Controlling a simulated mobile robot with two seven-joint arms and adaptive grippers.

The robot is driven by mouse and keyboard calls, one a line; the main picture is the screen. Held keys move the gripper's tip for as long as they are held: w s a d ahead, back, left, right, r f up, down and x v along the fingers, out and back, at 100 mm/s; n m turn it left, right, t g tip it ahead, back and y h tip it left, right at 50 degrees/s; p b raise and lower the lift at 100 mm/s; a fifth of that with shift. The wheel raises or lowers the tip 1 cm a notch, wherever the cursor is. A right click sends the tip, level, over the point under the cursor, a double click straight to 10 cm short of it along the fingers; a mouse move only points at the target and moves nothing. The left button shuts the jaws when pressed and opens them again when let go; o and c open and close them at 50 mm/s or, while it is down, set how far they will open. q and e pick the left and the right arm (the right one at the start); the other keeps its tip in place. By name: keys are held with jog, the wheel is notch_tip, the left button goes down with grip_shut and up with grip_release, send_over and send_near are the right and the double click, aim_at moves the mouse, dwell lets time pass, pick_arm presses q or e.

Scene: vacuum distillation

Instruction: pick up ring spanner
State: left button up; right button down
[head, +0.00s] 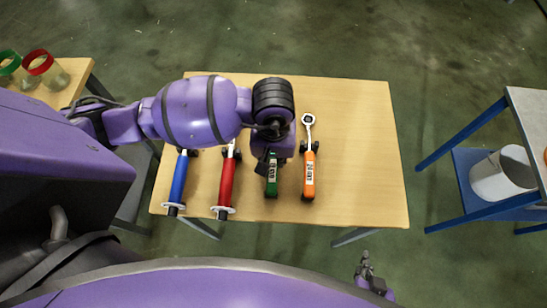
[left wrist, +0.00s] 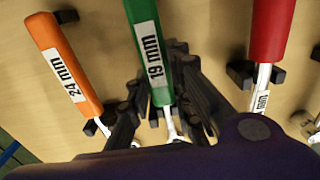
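Ring spanners with coloured handles lie on the wooden table. The green one (head: 272,186), labelled 19 mm in the left wrist view (left wrist: 146,42), is partly hidden by my left arm in the head view. The orange one (head: 309,176), labelled 24 mm (left wrist: 68,72), lies beside it, its ring end pointing away.
Small dark holders (left wrist: 240,73) support the spanners. The table (head: 365,140) is clear on its right side. Another table with green and red-rimmed glassware (head: 40,65) stands at left. A blue-framed stand with a white bucket (head: 500,178) is at right.

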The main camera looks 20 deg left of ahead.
pick_arm(q)
grip_shut()
jog(key=shift+r, duration=0.1)
